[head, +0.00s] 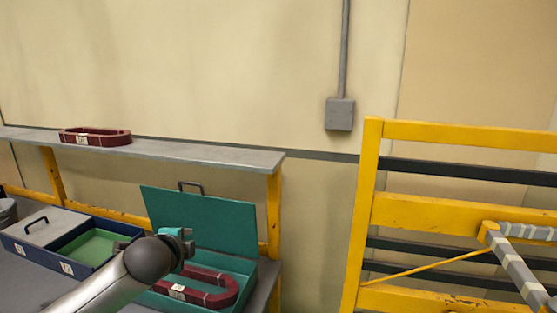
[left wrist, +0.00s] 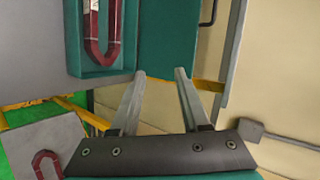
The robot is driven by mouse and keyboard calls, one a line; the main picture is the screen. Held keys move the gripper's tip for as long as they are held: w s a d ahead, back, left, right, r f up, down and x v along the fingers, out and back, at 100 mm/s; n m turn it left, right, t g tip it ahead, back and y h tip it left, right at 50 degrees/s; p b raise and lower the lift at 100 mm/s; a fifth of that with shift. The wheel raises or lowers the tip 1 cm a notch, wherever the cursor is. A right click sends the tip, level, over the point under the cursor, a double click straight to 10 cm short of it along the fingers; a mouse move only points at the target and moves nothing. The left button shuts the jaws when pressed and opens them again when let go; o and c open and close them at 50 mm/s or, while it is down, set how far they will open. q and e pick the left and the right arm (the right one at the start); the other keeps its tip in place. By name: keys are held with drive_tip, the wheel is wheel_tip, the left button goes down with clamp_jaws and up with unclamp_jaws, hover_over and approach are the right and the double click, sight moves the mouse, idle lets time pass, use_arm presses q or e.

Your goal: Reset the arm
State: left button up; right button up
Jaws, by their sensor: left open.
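My left gripper (head: 182,243) is in front of the open teal box (head: 256,293) in the head view, mostly hidden behind my own wrist. In the left wrist view its two fingers (left wrist: 160,74) are apart with nothing between them. A dark red coil (head: 222,296) lies inside the teal box, and it also shows in the left wrist view (left wrist: 104,50), off to the left of the fingers and apart from them. My right gripper is in neither view.
A second red coil (head: 95,137) lies on the raised grey shelf (head: 210,154). A dark blue box (head: 40,254) with a green inside stands left on the table. The teal lid (head: 200,222) stands upright. A yellow frame (head: 430,213) stands at the right.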

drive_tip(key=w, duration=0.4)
use_arm(q)
drive_tip(key=s+d+f+n+g+h, duration=0.1)
drive_tip(key=s+d+f+n+g, duration=0.2)
drive_tip(key=s+f, duration=0.4)
drive_tip(key=s+d+f+n+g+h, duration=0.1)
drive_tip(key=s+d+f+n, duration=0.3)
drive_tip(key=s, duration=0.5)
drive_tip(key=s+a+f+n+g+y, duration=0.1)
drive_tip(key=s+f+n+g, duration=0.2)
drive_tip(key=s, duration=0.8)
drive_tip(key=s+a+f+n+g, duration=0.1)
drive_tip(key=s+f+n, duration=0.3)
drive_tip(key=s, duration=0.7)
wheel_tip(320, 180, down, 31)
drive_tip(key=s+n+g+b, duration=0.1)
drive_tip(key=b, duration=0.9)
drive_tip(key=s+a+f+g+b, duration=0.1)
drive_tip(key=s+f+b, duration=0.4)
drive_tip(key=s+f, duration=0.3)
drive_tip(key=s+a+f+b, duration=0.2)
drive_tip(key=s+f+b, duration=0.3)
drive_tip(key=f, duration=1.1)
drive_tip(key=s, duration=0.2)
drive_tip(key=shift+s+g, duration=0.35)
drive_tip(key=shift+g, duration=0.05)
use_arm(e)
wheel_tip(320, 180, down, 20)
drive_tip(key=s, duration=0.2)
